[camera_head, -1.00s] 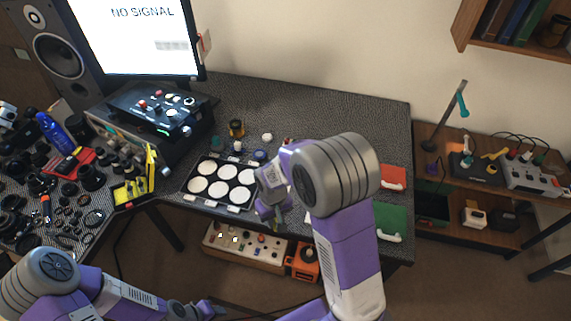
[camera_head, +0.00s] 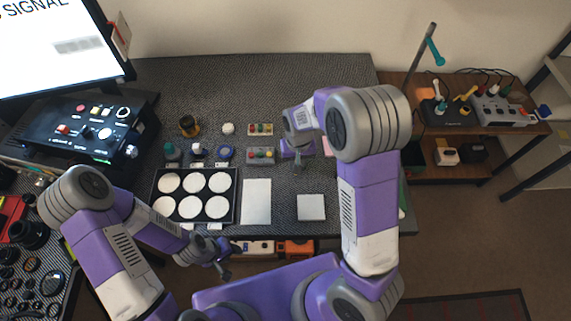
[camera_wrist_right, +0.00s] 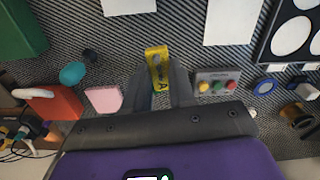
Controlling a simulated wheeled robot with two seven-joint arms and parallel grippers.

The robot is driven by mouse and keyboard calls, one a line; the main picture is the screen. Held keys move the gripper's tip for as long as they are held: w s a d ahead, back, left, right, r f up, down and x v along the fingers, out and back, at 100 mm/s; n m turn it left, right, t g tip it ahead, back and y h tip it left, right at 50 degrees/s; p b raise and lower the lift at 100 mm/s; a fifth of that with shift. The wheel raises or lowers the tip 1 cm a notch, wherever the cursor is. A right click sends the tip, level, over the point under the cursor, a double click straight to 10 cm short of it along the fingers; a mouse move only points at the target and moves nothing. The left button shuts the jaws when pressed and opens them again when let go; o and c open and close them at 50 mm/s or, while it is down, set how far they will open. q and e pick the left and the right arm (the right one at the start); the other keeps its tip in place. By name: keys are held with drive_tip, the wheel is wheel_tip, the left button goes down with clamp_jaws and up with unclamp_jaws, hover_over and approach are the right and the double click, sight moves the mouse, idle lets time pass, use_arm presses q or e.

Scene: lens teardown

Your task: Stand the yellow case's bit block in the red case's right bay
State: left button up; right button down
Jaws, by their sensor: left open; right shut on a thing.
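My right gripper (camera_head: 297,165) is over the middle of the desk, right of the disc tray. In the right wrist view its fingers (camera_wrist_right: 160,90) are shut on a yellow piece (camera_wrist_right: 157,62) with dark lettering; I cannot tell whether it is the bit block. A red case (camera_wrist_right: 57,112) with a white handle shows at the left of that view; its bays do not show. In the head view my right arm covers that area. The yellow case is not recognizable in the current views. My left gripper (camera_head: 224,268) is open and empty near the desk's front edge.
A black tray (camera_head: 236,205) of white discs lies left of a white sheet (camera_head: 257,201) and a grey pad (camera_head: 311,207). A grey box with coloured knobs (camera_wrist_right: 217,82) and a pink pad (camera_wrist_right: 103,98) flank the right gripper. The back of the desk is clear.

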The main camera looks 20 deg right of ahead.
drive_tip(key=f, duration=0.1)
drive_tip(key=w+f+b, duration=0.1)
drive_tip(key=f+m, duration=0.1)
drive_tip(key=shift+w+d, duration=0.1)
drive_tip(key=shift+w, duration=0.15)
drive_tip(key=b, duration=0.2)
hover_over(295, 181)
wheel_tip(295, 181, down, 5)
drive_tip(key=shift+s+f, duration=0.1)
drive_tip(key=shift+f, duration=2.05)
use_arm(q)
wheel_tip(295, 181, down, 4)
drive_tip(key=shift+s+a+f, duration=0.1)
drive_tip(key=shift+f, duration=0.1)
use_arm(e)
drive_tip(key=shift+f+b, duration=0.15)
drive_tip(key=shift+b, duration=0.2)
drive_tip(key=c, duration=0.9)
unclamp_jaws()
drive_tip(key=shift+c, duration=0.2)
use_arm(q)
drive_tip(key=shift+f, duration=0.1)
